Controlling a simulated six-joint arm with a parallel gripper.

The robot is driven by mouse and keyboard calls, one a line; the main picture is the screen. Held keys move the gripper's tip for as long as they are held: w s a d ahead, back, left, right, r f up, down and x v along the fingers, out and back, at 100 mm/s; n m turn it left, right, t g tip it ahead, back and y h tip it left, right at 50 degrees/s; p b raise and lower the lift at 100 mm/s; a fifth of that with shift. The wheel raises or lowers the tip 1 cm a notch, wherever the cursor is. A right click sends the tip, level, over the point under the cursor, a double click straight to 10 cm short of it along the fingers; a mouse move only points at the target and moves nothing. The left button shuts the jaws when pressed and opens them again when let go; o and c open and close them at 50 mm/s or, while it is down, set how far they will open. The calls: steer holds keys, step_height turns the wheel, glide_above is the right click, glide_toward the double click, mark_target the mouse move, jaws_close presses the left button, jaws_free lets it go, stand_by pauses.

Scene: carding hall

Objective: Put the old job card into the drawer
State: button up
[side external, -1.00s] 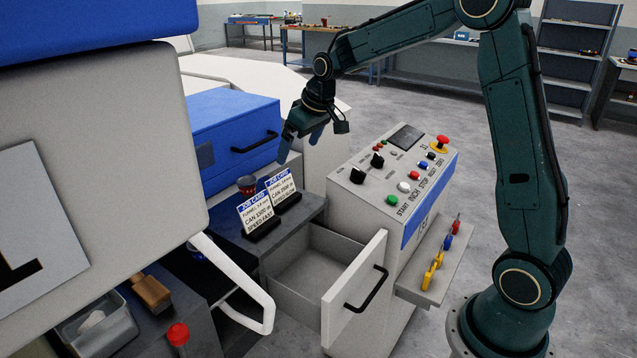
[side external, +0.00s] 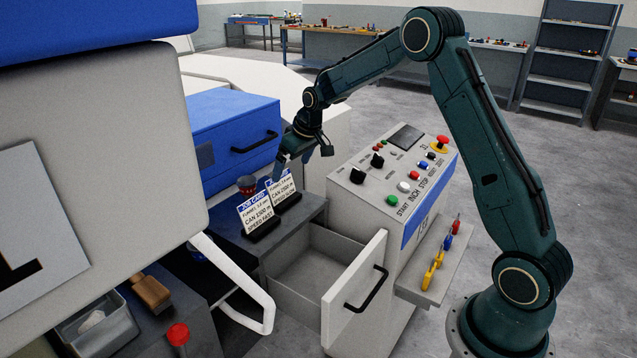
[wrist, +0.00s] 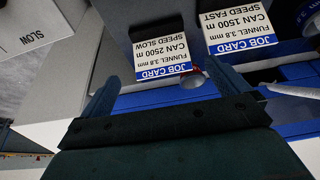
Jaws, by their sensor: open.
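Two white job cards with blue headers stand tilted in dark holders on a grey shelf. The left one (side external: 258,212) reads CAN 1500 m, SPEED FAST; the right one (side external: 282,193) reads CAN 2500 m, SPEED SLOW. Nothing marks which is old. My gripper (side external: 291,172) is open and empty, just above and behind the SPEED SLOW card. In the wrist view, the SPEED SLOW card (wrist: 160,50) lies ahead between the fingers, and the SPEED FAST card (wrist: 238,25) is to the right. The drawer (side external: 352,292) below the shelf is pulled open and looks empty.
A red cup (side external: 247,185) stands behind the cards. A control panel (side external: 393,175) with buttons is right of the shelf, with a small ledge of coloured items (side external: 437,265) below. A blue box with a handle (side external: 230,140) is behind. A white bent bar (side external: 238,280) is front left.

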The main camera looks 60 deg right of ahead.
mark_target(283, 191)
steer(key=shift+x, duration=3.05)
steer(key=shift+f, duration=0.1)
steer(key=shift+x, duration=2.5)
steer(key=c, duration=0.8)
step_height(283, 191, up, 20)
